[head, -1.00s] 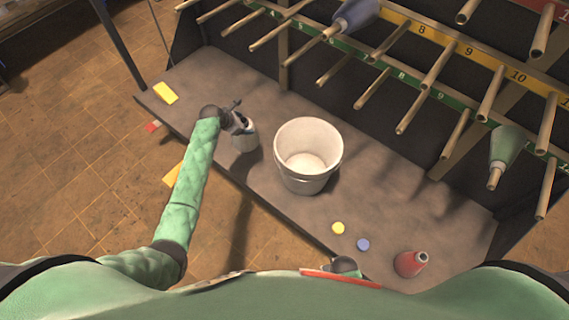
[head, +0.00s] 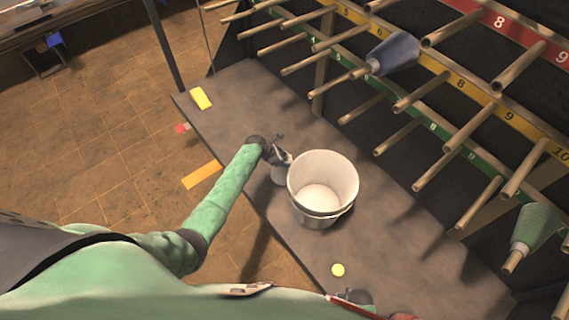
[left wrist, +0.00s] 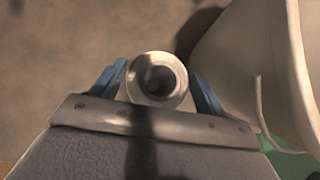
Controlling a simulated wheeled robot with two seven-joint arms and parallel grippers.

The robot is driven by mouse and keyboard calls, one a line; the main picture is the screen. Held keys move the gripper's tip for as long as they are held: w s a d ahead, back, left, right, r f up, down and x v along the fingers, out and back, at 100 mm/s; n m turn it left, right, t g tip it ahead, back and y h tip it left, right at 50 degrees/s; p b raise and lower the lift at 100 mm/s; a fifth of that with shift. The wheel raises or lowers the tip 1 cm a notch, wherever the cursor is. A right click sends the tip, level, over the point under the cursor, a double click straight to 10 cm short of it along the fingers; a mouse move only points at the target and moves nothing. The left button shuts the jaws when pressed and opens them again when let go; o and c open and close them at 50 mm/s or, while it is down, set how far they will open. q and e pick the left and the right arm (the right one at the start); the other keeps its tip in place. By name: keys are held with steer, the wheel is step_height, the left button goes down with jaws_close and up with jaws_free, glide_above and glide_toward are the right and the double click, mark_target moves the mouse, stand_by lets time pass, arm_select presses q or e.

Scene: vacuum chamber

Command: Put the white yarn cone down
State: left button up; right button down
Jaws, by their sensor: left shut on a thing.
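The white yarn cone (head: 280,174) is near the grey table top, just left of the white bucket. My left gripper (head: 279,157) is shut on it from above, near its tip. In the left wrist view the cone's round top (left wrist: 158,79), with a dark hole, sits between the blue fingers of the left gripper (left wrist: 160,88). The cone looks upright. I cannot tell whether its base touches the table. My right gripper does not show clearly in any view.
A white bucket (head: 313,211) stands close beside the cone; its wall fills the right of the left wrist view (left wrist: 262,60). A peg rack with a blue cone (head: 395,52) and a green cone (head: 534,228) rises behind.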

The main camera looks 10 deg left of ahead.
mark_target(279, 174)
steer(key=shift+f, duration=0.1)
arm_select(q)
step_height(279, 174, down, 4)
steer(key=shift+r, duration=0.1)
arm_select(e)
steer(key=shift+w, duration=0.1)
arm_select(q)
steer(key=o, duration=1.3)
steer(key=shift+c, duration=0.2)
steer(key=shift+o, duration=0.4)
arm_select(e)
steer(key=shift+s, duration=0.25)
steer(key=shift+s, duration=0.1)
